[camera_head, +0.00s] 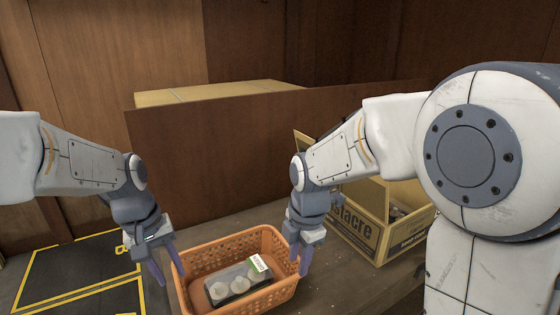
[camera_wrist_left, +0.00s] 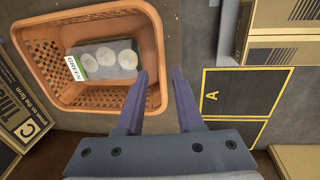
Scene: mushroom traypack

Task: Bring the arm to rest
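My left gripper (camera_head: 165,267) hangs open and empty beside the left wall of the orange basket (camera_head: 203,254). In the left wrist view its two fingers (camera_wrist_left: 160,98) are spread apart, with one finger over or beside the basket rim (camera_wrist_left: 150,35). A black tray pack of pale mushrooms (camera_head: 236,281) with a green and white label lies in the basket. The pack also shows in the left wrist view (camera_wrist_left: 104,58). My right gripper (camera_head: 297,262) points down at the basket's right side. Its fingers look apart, and nothing shows between them.
An open cardboard box (camera_head: 367,236) with printed lettering stands right of the basket on the table (camera_head: 345,288). A brown panel (camera_head: 215,145) stands upright behind. A dark mat with yellow lines (camera_head: 80,270) lies at the left, marked with a letter.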

